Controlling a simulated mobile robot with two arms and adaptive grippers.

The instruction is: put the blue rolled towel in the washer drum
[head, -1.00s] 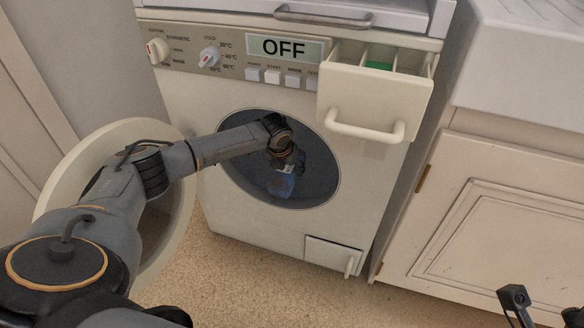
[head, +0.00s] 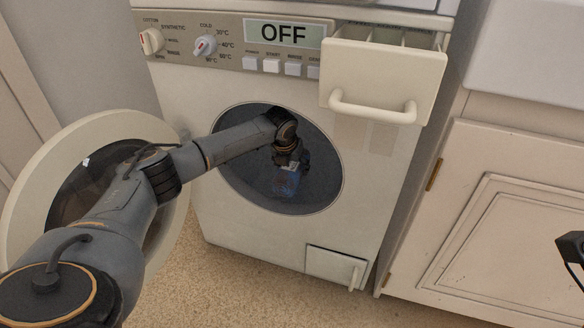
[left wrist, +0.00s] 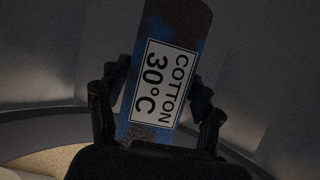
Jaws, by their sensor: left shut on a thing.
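The blue rolled towel (head: 287,180) is inside the mouth of the washer drum (head: 322,172) in the head view. My left gripper (head: 287,163) is shut on it, with the arm reaching in through the round opening. In the left wrist view the towel (left wrist: 168,75) stands between the two fingers of the left gripper (left wrist: 160,105), and its label reads COTTON 30°C. The drum wall (left wrist: 255,60) lies dark around it. I cannot tell whether the towel touches the drum. My right gripper (head: 572,255) shows only in part at the right edge.
The round washer door (head: 28,172) stands open at the left. The detergent drawer (head: 384,75) is pulled out above the opening. The display (head: 284,33) reads OFF. A small flap (head: 334,268) is at the bottom front, and a cabinet (head: 500,220) stands at the right.

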